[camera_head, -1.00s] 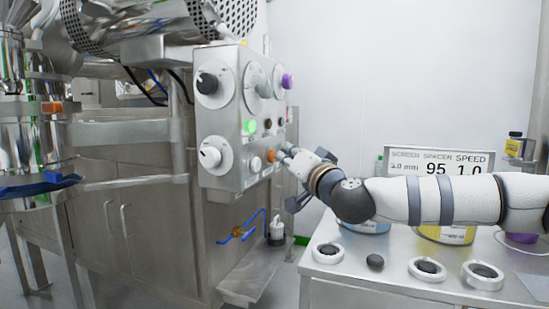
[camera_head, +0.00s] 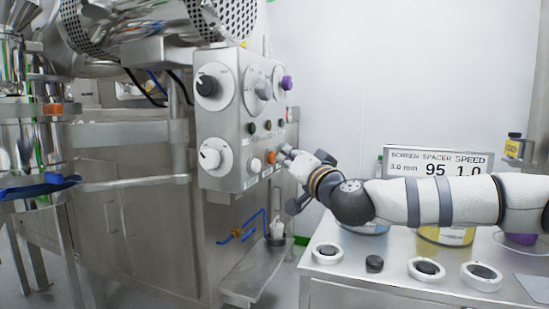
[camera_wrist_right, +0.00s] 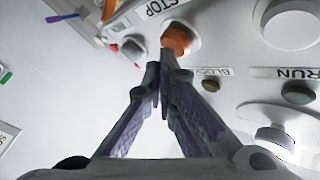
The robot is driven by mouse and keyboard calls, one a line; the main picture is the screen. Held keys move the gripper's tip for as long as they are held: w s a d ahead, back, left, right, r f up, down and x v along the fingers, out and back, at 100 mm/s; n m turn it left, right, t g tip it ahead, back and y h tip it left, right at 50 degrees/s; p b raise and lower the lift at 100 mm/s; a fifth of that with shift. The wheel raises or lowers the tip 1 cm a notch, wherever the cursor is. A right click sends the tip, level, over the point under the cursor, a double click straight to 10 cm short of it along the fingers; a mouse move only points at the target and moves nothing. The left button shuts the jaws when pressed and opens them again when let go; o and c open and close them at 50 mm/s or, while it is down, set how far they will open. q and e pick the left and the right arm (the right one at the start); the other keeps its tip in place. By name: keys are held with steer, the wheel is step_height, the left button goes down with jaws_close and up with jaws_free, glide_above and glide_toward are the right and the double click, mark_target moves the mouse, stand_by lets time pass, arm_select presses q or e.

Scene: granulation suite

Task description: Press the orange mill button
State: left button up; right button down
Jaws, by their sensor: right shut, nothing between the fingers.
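The orange button (camera_head: 271,157) is on the lower right of the steel control panel (camera_head: 228,125). In the right wrist view the orange button (camera_wrist_right: 177,40) shows just beyond the fingertips, beside a STOP label. My right gripper (camera_head: 284,153) is shut and empty, with its tips pointing at the panel close to the button. In the wrist view its fingers (camera_wrist_right: 163,68) meet in front of the button's lower edge. I cannot tell whether they touch it. The green indicator (camera_head: 251,127) on the panel looks dark. My left gripper is not in view.
Large knobs (camera_head: 208,86) and other small buttons surround the button. A RUN label (camera_wrist_right: 297,73) and a dark green button (camera_wrist_right: 298,93) are near the fingers. A bench (camera_head: 365,276) with rings and tubs stands below my right arm. The white wall behind is clear.

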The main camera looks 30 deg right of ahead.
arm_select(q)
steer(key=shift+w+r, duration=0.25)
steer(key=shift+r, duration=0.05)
arm_select(e)
steer(key=shift+s+d, duration=0.35)
steer(key=shift+s, duration=0.05)
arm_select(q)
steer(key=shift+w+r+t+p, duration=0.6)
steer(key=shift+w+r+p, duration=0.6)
arm_select(e)
steer(key=s+d, duration=0.3)
steer(key=shift+s+d, duration=0.15)
steer(key=shift+s, duration=0.25)
